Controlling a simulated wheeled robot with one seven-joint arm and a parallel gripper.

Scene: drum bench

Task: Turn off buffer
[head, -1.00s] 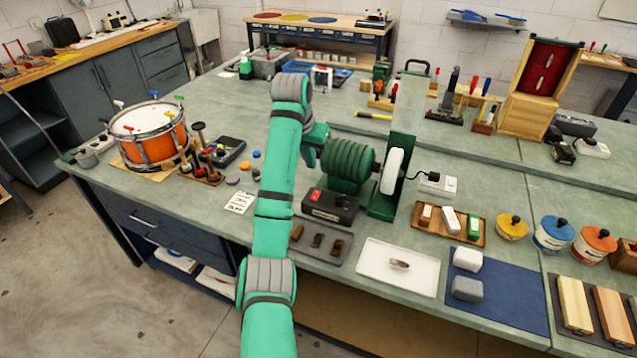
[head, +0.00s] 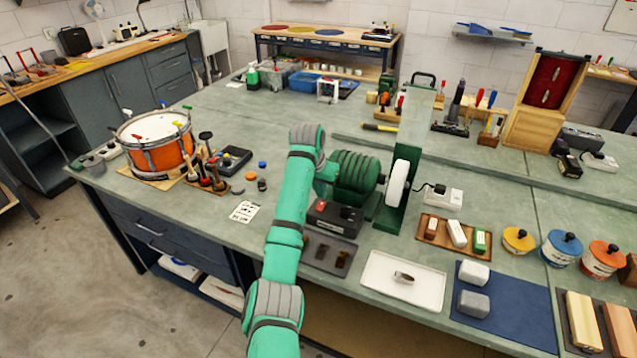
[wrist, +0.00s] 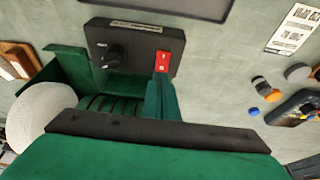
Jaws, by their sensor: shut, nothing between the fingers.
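The buffer shows in the head view as a green ribbed motor (head: 354,177) with a white wheel (head: 398,184) on its right. Its black control box (head: 346,217) sits on the bench in front of it. In the wrist view, the control box (wrist: 120,48) carries a black knob (wrist: 110,57) and a red rocker switch (wrist: 169,63). My gripper (wrist: 162,84) is shut and empty, its tip right beside the red switch. I cannot tell whether it touches or whether the wheel turns. In the head view my arm hides most of the gripper.
In front of the box lie a dark tray (head: 330,267) and a white tray (head: 376,284). A wooden tray of bars (head: 432,246) is to the right. A drum (head: 158,150) and a mallet stand (head: 213,180) are to the left. A paper card (head: 244,211) lies nearby.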

